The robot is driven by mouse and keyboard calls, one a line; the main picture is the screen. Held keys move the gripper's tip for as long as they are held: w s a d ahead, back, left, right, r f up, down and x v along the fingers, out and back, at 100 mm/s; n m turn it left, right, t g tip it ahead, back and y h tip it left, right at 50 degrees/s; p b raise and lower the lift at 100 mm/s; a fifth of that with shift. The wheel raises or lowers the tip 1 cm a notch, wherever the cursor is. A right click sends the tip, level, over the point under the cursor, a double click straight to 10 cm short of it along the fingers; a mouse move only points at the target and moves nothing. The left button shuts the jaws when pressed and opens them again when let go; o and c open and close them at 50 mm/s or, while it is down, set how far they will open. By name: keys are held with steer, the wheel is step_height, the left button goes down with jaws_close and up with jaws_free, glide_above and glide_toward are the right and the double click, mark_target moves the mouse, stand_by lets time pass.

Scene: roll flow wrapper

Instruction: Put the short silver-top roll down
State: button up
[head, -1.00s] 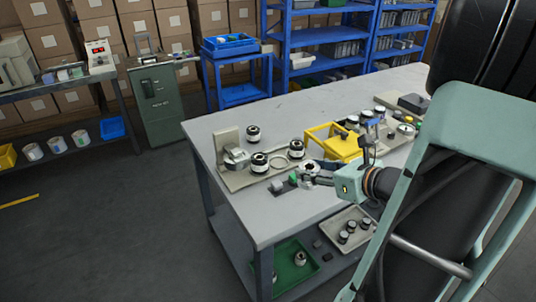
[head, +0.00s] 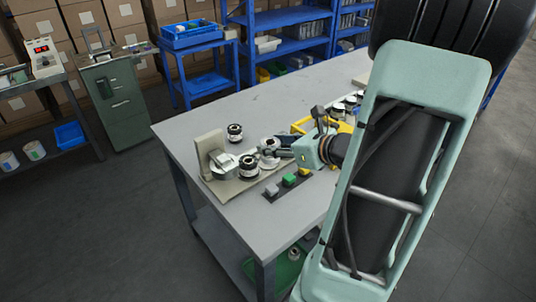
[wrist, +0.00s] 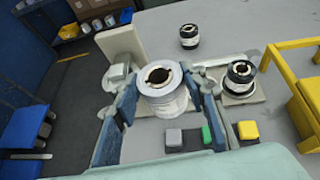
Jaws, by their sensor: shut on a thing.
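The short silver-top roll (wrist: 165,95), with a pale silver flange, white side and brown-lined hole, sits between the two blue-grey fingers of my gripper (wrist: 163,102) in the wrist view. My gripper is shut on it. In the head view my gripper (head: 276,153) holds the roll (head: 269,143) over the fixture plate on the table. The roll looks nearly upright. Its underside, and whether it touches anything below, is hidden. A black-and-white roll (head: 249,164) stands on the plate close by. Another dark roll (wrist: 240,76) stands on the plate to the right in the wrist view.
A separate black-and-white roll (head: 235,131) stands on the table behind the plate. An upright beige block (head: 208,148) is at the plate's left end. Grey, green and yellow buttons (head: 289,180) line the front. A yellow frame (wrist: 287,50) is to the right. The table's left-rear area is clear.

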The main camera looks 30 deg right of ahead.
steer(key=w+d+f, duration=0.1)
steer(key=w+f, duration=0.1)
steer(key=w, duration=0.1)
steer(key=w+d+f, duration=0.2)
steer(key=w+f, duration=0.1)
steer(key=w+d+f, duration=0.2)
steer(key=w+f, duration=0.1)
steer(key=shift+w+b, duration=0.1)
steer(key=shift+b, duration=0.2)
steer(key=shift+w+f, duration=0.25)
steer(key=shift+f, duration=0.2)
steer(key=shift+d+f, duration=0.1)
steer(key=shift+f, duration=1.2)
steer(key=shift+f, duration=0.1)
steer(key=shift+f+b, duration=0.2)
steer(key=shift+b, duration=0.15)
steer(key=o, duration=1)
steer(key=shift+r, duration=0.1)
steer(key=shift+c, duration=0.2)
steer(key=shift+r, duration=0.1)
